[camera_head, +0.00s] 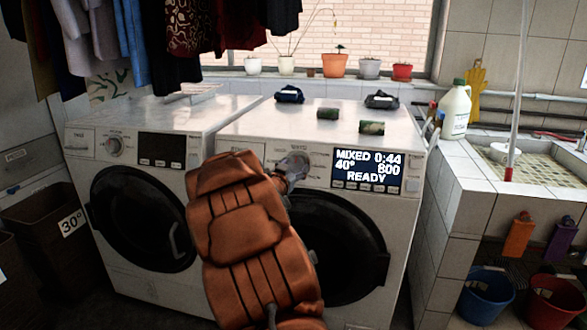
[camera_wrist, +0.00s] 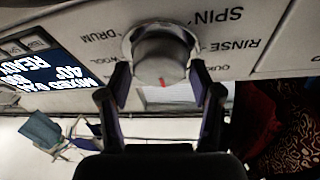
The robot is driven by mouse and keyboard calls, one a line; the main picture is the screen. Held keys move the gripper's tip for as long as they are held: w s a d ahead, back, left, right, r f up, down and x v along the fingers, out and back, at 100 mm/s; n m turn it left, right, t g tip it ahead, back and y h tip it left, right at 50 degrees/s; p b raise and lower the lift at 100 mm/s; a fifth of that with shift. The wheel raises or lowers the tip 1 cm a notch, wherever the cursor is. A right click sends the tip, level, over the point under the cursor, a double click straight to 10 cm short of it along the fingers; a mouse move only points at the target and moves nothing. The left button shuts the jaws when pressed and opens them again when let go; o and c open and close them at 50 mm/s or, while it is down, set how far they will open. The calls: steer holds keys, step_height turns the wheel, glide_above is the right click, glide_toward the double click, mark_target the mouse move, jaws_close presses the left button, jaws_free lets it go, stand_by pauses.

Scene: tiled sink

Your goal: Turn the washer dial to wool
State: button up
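The right washer (camera_head: 232,140) has a display (camera_head: 367,171) reading MIXED 0:44, 40°, 800, READY. Its round grey dial (camera_wrist: 160,58) shows upside down in the wrist view, with a red mark on its lower edge. Labels SPIN, RINSE, DRUM and a partly hidden WOOL (camera_wrist: 94,130) stand around it; another label is half covered by a finger. My gripper (camera_wrist: 161,78) is open, one finger on each side of the dial; I cannot tell whether they touch it. In the head view my gripper (camera_head: 290,180) is at the dial, and my arm hides part of the washer.
A second washer (camera_head: 120,195) stands at the left. Rolled cloths (camera_head: 372,128) lie on the right washer's top. Clothes (camera_head: 150,40) hang above. A tiled sink (camera_head: 500,155) with a detergent bottle (camera_head: 455,110) is at the right.

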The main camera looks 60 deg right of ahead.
steer(key=c, duration=0.7)
steer(key=shift+m+p, duration=0.3)
steer(key=shift+m, duration=0.2)
steer(key=m+g+p, duration=0.1)
steer(key=m, duration=0.1)
steer(key=m+g, duration=0.1)
steer(key=shift+w+a+m+y+p, duration=0.1)
steer(key=shift+w+m+y+p, duration=0.05)
steer(key=shift+m+y+p, duration=0.2)
steer(key=m+g+p, duration=0.1)
steer(key=m, duration=0.2)
steer(key=m+y, duration=0.1)
steer(key=m, duration=0.2)
steer(key=shift+w+r+g+p, duration=0.1)
steer(key=shift+r+g+p, duration=0.05)
steer(key=shift+g+p, duration=0.25)
steer(key=m+y, duration=0.1)
steer(key=m, duration=0.1)
steer(key=m+y, duration=0.1)
steer(key=m, duration=0.2)
steer(key=shift+r+m+p, duration=0.1)
steer(key=shift+m+p, duration=0.15)
steer(key=shift+p, duration=0.1)
steer(key=shift+r+m+y, duration=0.1)
steer(key=shift+m+y, duration=0.35)
steer(key=shift+m, duration=0.95)
